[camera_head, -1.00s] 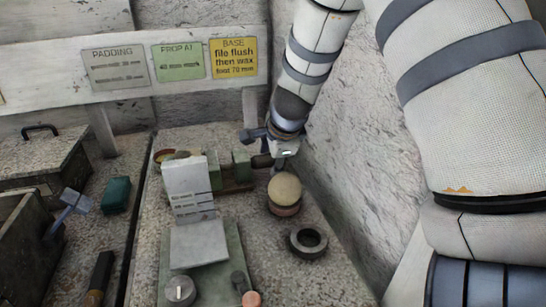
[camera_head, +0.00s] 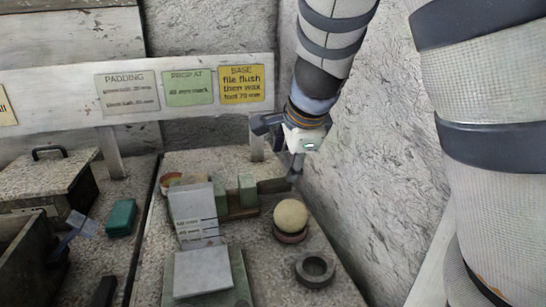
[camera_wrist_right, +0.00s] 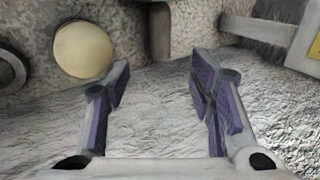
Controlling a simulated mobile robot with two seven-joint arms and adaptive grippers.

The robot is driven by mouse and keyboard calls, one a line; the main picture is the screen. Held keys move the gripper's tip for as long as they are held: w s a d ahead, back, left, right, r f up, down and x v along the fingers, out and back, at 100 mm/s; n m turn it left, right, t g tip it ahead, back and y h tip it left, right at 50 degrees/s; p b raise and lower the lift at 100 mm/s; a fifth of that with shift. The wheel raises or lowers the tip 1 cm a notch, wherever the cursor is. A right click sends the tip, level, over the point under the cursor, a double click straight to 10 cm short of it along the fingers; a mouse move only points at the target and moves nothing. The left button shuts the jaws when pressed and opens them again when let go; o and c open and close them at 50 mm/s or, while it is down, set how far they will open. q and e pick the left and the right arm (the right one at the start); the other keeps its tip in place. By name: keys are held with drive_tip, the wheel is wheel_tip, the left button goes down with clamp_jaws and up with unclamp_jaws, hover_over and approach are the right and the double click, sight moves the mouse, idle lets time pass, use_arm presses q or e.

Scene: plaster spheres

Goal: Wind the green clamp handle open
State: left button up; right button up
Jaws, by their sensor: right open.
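The green clamp (camera_head: 248,190) stands on the stone bench behind the tilted white card, its two green blocks apart. A dark bar (camera_head: 272,186) runs from its right side toward my right gripper; I cannot tell whether this is the handle. My right gripper (camera_head: 278,150) is open above and beside the bar's right end. In the wrist view its purple-padded fingers (camera_wrist_right: 160,72) are spread with nothing between the tips. A dark brown post (camera_wrist_right: 160,32) lies beyond the gap; I cannot tell if it is part of the clamp. My left gripper is out of view.
A pale plaster sphere (camera_head: 291,214) rests on a round stand close in front of the bar. A dark ring (camera_head: 315,269) lies nearer. The white card (camera_head: 195,215) stands left. A rough wall (camera_head: 375,190) rises close on the right. A teal box (camera_head: 121,217) is further left.

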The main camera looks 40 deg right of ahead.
drive_tip(key=g+y+b, duration=0.3)
hover_over(273, 180)
drive_tip(key=w, duration=0.1)
drive_tip(key=shift+w+a+n, duration=0.1)
drive_tip(key=shift+a+n, duration=0.2)
drive_tip(key=f+g, duration=0.1)
drive_tip(key=f, duration=0.2)
drive_tip(key=s+f+g, duration=0.1)
drive_tip(key=f, duration=0.6)
drive_tip(key=shift+s+d+g, duration=0.15)
drive_tip(key=shift+d+g, duration=0.1)
drive_tip(key=shift+g, duration=0.15)
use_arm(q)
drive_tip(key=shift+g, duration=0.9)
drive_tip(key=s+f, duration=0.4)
use_arm(e)
drive_tip(key=shift+c, duration=0.3)
